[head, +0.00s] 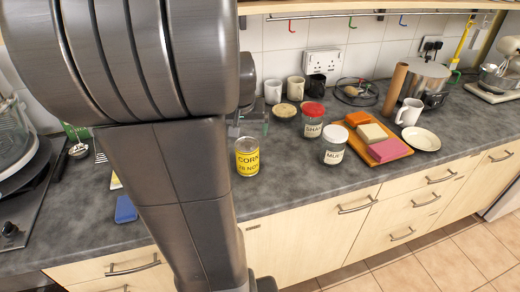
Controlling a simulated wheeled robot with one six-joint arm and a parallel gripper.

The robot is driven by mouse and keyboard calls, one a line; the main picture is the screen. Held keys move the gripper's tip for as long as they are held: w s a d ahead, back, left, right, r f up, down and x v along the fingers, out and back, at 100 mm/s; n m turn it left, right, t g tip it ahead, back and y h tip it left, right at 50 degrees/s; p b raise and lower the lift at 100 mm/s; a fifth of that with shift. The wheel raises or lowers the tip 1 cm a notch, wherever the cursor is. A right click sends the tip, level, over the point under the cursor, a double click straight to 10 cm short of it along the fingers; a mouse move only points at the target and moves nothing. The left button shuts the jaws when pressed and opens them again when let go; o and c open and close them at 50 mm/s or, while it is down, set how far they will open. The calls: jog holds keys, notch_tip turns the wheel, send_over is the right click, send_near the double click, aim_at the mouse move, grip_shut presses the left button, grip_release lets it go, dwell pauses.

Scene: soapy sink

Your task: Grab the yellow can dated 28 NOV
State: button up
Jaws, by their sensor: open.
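The yellow can (247,157) stands upright on the grey counter, just right of my arm. Its label reads CORN, with a date line below that looks like 28 NOV; its left edge is close to my arm in the picture. My large dark arm fills the left middle of the head view and covers part of the counter. I cannot make out my gripper. A small grey-green, glassy shape (257,123) shows just behind the can, and I cannot tell what it is.
A red-lidded jar (312,122) and a white-lidded jar (334,146) stand right of the can. Beyond them is an orange board (399,153) with coloured blocks. A blue item (125,210) lies left of my arm. The counter in front of the can is clear.

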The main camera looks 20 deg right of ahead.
aim_at(245, 146)
jog(key=x, duration=0.8)
jog(key=shift+f, duration=0.2)
jog(key=shift+p+x, duration=0.8)
jog(key=shift+x, duration=1.95)
jog(key=shift+s+d, duration=0.15)
jog(key=c, duration=1.4)
